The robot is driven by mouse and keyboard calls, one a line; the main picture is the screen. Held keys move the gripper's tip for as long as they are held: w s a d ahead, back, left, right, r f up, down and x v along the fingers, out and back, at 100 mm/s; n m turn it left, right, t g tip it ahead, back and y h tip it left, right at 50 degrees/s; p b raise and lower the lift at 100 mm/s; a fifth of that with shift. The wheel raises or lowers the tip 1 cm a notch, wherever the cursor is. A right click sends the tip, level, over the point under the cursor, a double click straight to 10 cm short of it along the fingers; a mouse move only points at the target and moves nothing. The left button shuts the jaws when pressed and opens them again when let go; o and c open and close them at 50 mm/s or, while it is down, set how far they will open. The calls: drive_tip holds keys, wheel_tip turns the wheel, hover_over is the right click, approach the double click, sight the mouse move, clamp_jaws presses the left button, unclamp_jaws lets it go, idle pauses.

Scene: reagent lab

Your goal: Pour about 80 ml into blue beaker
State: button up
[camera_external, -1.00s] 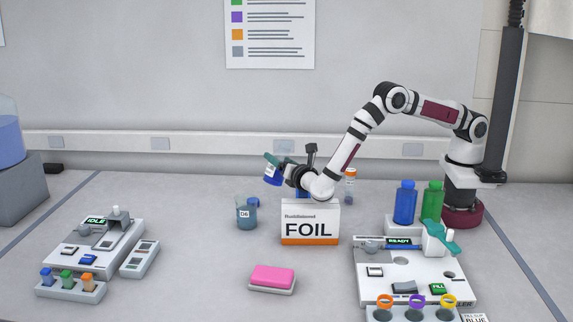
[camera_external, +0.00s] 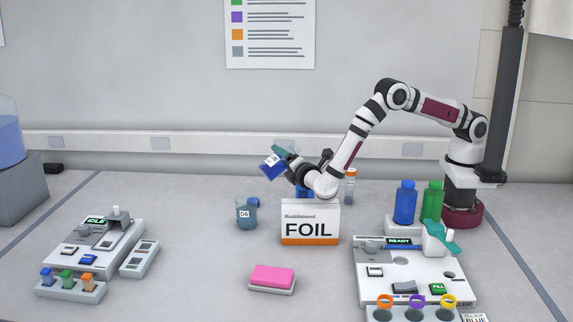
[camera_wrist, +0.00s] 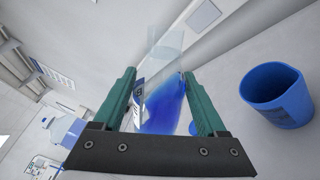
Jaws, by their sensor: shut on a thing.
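My gripper (camera_external: 282,157) is shut on a clear vessel with blue liquid (camera_external: 272,167), held tilted in the air at the upper left of the FOIL box. In the wrist view the vessel (camera_wrist: 162,100) sits between my teal fingers (camera_wrist: 158,78), its blue liquid slanted inside and its far end clear. An open blue beaker (camera_wrist: 277,97) stands to the right of the fingers in the wrist view, apart from the vessel. In the external view a blue thing, likely that beaker (camera_external: 303,191), shows only partly behind the FOIL box. I see no stream of liquid.
The FOIL box (camera_external: 310,222) stands below my gripper. A beaker marked D6 (camera_external: 246,214) holds teal liquid to its left. A pink sponge (camera_external: 272,277) lies in front. Blue (camera_external: 405,202) and green (camera_external: 433,200) bottles stand right. Bare bench lies around the sponge.

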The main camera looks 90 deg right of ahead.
drive_tip(key=shift+f+m, duration=0.2)
drive_tip(key=shift+m, duration=0.7)
drive_tip(key=shift+w+f+m, duration=0.1)
drive_tip(key=shift+f+m, duration=0.05)
drive_tip(key=shift+m, duration=0.25)
drive_tip(key=shift+s+d+f+m, duration=0.15)
drive_tip(key=shift+s+f+m, duration=0.15)
drive_tip(key=shift+m, duration=0.5)
drive_tip(key=shift+r+m, duration=0.2)
drive_tip(key=shift+m, duration=0.1)
drive_tip(key=shift+w+a+r, duration=0.1)
drive_tip(key=shift+w+a, duration=0.5)
drive_tip(key=shift+w, duration=0.1)
drive_tip(key=shift+w+m, duration=0.1)
drive_tip(key=shift+m, duration=0.2)
drive_tip(key=shift+r+m, duration=0.2)
drive_tip(key=shift+m, duration=0.1)
idle(0.8)
drive_tip(key=shift+f+m, duration=0.2)
drive_tip(key=shift+m, duration=0.3)
idle(0.5)
